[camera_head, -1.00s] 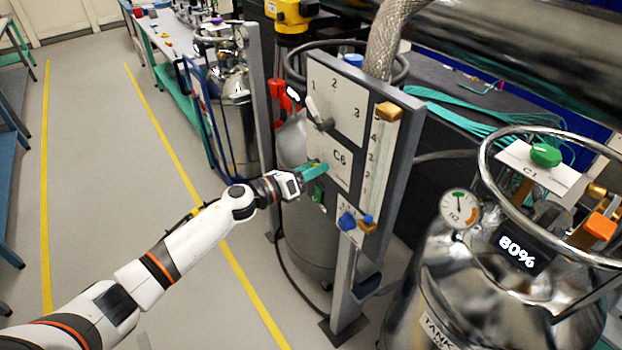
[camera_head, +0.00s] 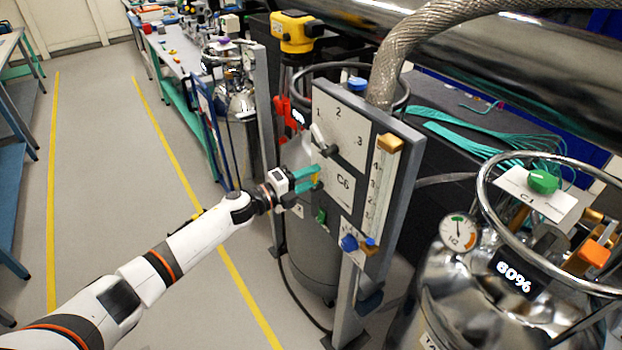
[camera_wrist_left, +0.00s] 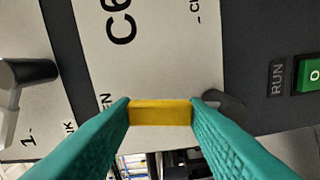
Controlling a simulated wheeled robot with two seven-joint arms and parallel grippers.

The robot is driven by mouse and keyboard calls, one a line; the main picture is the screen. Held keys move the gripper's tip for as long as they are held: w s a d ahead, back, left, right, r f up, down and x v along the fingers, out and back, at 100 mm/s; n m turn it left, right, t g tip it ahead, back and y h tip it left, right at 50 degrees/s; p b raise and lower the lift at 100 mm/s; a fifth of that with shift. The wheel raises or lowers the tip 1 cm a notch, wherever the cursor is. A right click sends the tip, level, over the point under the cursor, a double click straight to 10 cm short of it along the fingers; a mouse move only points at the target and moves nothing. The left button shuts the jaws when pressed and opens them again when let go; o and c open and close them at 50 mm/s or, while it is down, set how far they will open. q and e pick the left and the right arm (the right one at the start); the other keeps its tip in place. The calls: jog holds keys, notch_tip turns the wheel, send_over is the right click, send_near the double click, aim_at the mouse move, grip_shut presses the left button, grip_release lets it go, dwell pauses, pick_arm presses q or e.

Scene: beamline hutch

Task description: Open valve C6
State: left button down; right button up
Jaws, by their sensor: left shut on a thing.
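The panel marked C6 (camera_head: 343,182) is an upright white plate in a grey frame; its C6 label also shows in the left wrist view (camera_wrist_left: 121,25). My left gripper (camera_head: 314,178) is at the panel's left side, below the selector knob. In the left wrist view its teal fingers are shut on a yellow handle (camera_wrist_left: 160,112), in front of the plate. Letters ending in "EN" show beside one finger and "CL" farther up. The fingers hide part of the valve and its lettering. My right gripper is not in view.
A grey selector knob (camera_head: 322,140) is above the gripper. A green button (camera_head: 321,215) and a blue knob (camera_head: 349,243) are below. A steel tank (camera_head: 470,290) with a ring handle stands at the right. The floor at left is clear.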

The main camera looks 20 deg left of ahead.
pick_arm(q)
jog(key=shift+w+a+n, duration=0.15)
jog(key=shift+a+n, duration=0.1)
jog(key=shift+n, duration=0.35)
jog(key=c, duration=1.1)
grip_release()
jog(key=shift+a, duration=0.1)
jog(key=shift+b+v, duration=1.6)
jog(key=shift+v, duration=4.35)
